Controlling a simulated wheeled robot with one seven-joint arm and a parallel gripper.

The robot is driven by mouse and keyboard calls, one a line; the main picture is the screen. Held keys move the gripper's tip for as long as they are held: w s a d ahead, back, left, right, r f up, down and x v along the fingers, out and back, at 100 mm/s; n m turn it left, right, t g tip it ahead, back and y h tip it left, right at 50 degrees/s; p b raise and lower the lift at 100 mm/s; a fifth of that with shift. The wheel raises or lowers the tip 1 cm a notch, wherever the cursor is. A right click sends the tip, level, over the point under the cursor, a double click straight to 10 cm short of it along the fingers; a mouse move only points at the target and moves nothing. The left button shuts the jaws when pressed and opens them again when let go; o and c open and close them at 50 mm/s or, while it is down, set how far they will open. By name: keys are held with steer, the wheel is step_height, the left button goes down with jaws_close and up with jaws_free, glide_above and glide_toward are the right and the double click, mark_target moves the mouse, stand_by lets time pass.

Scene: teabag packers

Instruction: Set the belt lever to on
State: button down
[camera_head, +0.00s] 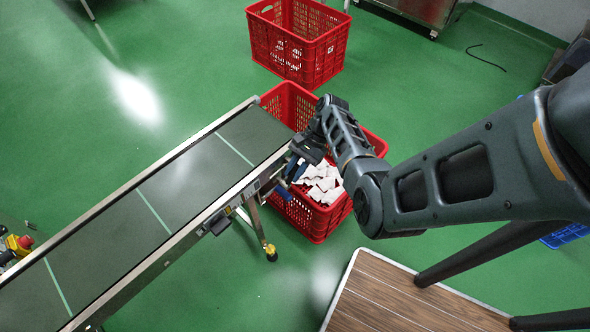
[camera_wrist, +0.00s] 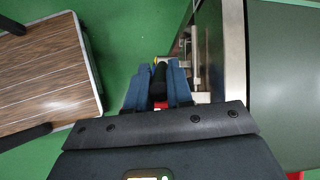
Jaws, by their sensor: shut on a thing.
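The conveyor belt (camera_head: 179,189) runs diagonally across the left half of the head view; its dark surface also fills the right of the wrist view (camera_wrist: 287,80). My gripper (camera_head: 288,180) is at the belt's side rail near its upper right end. In the wrist view, the blue fingers of my gripper (camera_wrist: 158,76) are closed on a narrow black piece, the belt lever (camera_wrist: 159,73), beside the metal rail. Most of the lever is hidden between the fingers. Its on or off position cannot be told.
A red crate (camera_head: 318,225) with white packets (camera_head: 322,183) stands under the belt end, below my arm. Another red crate (camera_head: 297,48) stands behind. A wooden-topped table (camera_head: 400,300) is at lower right. A red button (camera_head: 26,242) is at far left. Green floor is clear between.

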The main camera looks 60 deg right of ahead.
stand_by(0.3)
steer(key=c, duration=1)
jaws_free()
steer(key=shift+v, duration=3.9)
steer(key=shift+c, duration=0.4)
